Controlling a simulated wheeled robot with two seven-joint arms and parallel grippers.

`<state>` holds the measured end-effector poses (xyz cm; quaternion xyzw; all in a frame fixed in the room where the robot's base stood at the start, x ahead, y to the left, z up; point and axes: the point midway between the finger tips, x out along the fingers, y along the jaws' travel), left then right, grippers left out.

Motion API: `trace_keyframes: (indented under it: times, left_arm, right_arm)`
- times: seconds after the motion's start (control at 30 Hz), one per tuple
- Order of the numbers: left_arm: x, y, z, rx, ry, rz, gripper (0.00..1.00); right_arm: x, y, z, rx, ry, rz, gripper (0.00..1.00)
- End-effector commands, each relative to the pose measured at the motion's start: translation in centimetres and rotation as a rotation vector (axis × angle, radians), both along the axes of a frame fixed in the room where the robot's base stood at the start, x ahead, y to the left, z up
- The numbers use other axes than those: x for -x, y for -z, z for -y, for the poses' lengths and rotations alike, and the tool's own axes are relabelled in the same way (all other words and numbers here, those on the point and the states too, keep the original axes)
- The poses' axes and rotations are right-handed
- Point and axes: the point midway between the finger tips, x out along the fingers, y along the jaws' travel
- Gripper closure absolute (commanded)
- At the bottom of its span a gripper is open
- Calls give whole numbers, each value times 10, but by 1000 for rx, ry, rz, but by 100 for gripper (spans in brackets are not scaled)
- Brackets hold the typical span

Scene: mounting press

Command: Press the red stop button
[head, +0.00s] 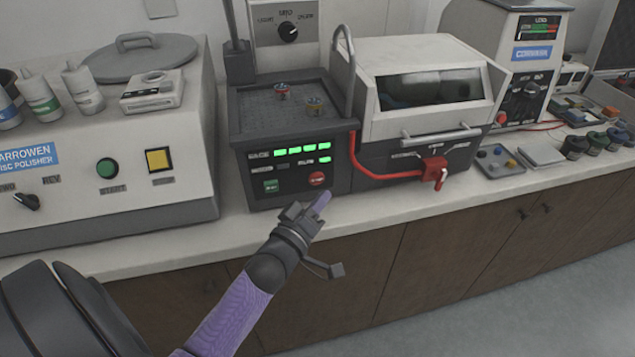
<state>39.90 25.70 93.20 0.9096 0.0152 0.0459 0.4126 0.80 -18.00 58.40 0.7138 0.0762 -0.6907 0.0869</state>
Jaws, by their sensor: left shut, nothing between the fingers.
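The red stop button (317,179) sits at the lower right of the dark front panel of the mounting press (290,165). A green button (271,186) is to its left on the same panel, below lit green displays. My left gripper (324,199) is shut and empty. Its fingertips are just below and slightly right of the red button in the picture. I cannot tell whether they touch the panel. My right gripper is not in view.
A red lever (434,168) and red hose stick out right of the panel, below the white hooded machine (430,85). The disc polisher (100,165) with a green and a yellow button stands left.

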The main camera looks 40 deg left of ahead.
Motion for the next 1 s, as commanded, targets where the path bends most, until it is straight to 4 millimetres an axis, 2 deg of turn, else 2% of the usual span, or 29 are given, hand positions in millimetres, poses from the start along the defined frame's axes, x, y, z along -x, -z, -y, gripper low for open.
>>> trace_keyframes:
  times: [0.3,1.0]
  left_arm:
    - [-13,-1,-15,1,-1,1,100]
    - [-13,-1,-15,1,-1,0,100]
  right_arm:
    - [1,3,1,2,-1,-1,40]
    - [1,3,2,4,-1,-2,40]
